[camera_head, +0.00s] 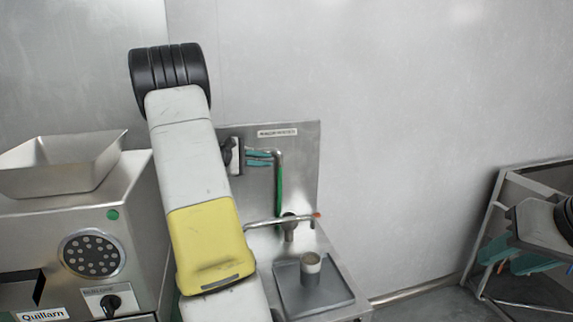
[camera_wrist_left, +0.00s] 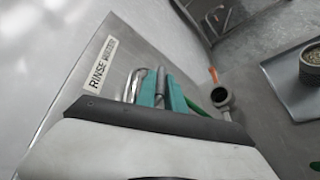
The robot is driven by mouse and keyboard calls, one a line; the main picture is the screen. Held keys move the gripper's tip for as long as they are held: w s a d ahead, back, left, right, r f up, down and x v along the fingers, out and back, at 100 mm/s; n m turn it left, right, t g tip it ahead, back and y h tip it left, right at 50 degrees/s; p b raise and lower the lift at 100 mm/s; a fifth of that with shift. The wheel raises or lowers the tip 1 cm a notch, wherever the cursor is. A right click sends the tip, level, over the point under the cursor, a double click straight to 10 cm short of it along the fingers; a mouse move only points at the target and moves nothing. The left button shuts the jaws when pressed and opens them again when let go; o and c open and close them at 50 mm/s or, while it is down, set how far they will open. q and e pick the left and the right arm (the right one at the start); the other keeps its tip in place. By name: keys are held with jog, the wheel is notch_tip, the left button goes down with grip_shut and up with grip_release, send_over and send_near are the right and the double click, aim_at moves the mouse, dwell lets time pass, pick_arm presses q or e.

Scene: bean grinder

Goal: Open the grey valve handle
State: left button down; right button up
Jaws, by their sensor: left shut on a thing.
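My left gripper (camera_head: 262,158) reaches the steel back panel behind the sink unit. Its teal fingers are shut on a thin bent grey metal bar (camera_head: 279,165), likely the grey valve handle. In the left wrist view the fingers (camera_wrist_left: 160,90) close around the upright grey bar (camera_wrist_left: 160,82), below a label reading "RINSE". The wrist housing hides part of the contact. My right gripper (camera_head: 515,260) is at the far right, with its teal fingers apart and empty, away from the sink unit.
A horizontal pipe with an orange tip (camera_head: 317,215) crosses above the sink unit. A cup-like container (camera_head: 311,262) stands on a grey tray (camera_head: 330,300). A grinder (camera_head: 80,230) with a hopper (camera_head: 62,165) stands left. A metal rack (camera_head: 487,215) is behind my right gripper.

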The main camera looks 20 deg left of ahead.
pick_arm(q)
jog(key=shift+r+t+h, duration=0.35)
jog(key=shift+t+h, duration=0.05)
jog(key=shift+t, duration=0.1)
jog(key=c, duration=1.4)
grip_release()
jog(key=shift+c, duration=0.2)
jog(key=shift+r, duration=0.3)
notch_tip(320, 180, up, 3)
jog(key=shift+f, duration=0.15)
jog(key=s+d+r, duration=0.1)
jog(key=s+d, duration=0.8)
jog(key=s, duration=0.4)
jog(key=shift+d+r, duration=0.15)
jog(key=shift+r, duration=0.2)
